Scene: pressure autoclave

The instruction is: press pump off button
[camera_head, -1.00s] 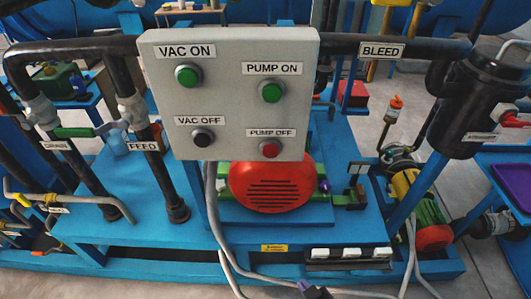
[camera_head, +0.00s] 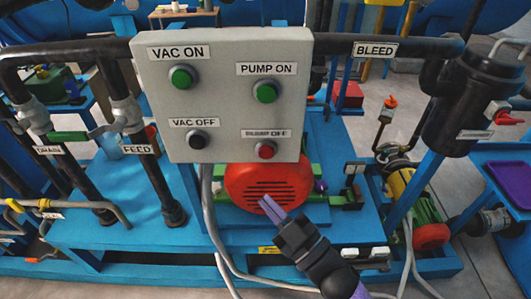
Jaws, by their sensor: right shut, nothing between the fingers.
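The pump off button (camera_head: 266,150) is red and sits at the lower right of the grey control panel (camera_head: 220,95), under its "PUMP OFF" label. The green pump on button (camera_head: 266,92) is above it. The black vac off button (camera_head: 197,140) is to its left, and the green vac on button (camera_head: 181,78) is at the upper left. My right gripper (camera_head: 265,203) comes up from the bottom right. Its purple fingers are shut and empty, below the pump off button in the picture and apart from it. They overlap the red motor cover. My left gripper is out of view.
A red round motor cover (camera_head: 250,185) is below the panel on the blue skid (camera_head: 130,228). Grey cables (camera_head: 212,220) hang from the panel. Black pipes run on both sides, with a black cylinder (camera_head: 468,105) at the right. The panel's front is unobstructed.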

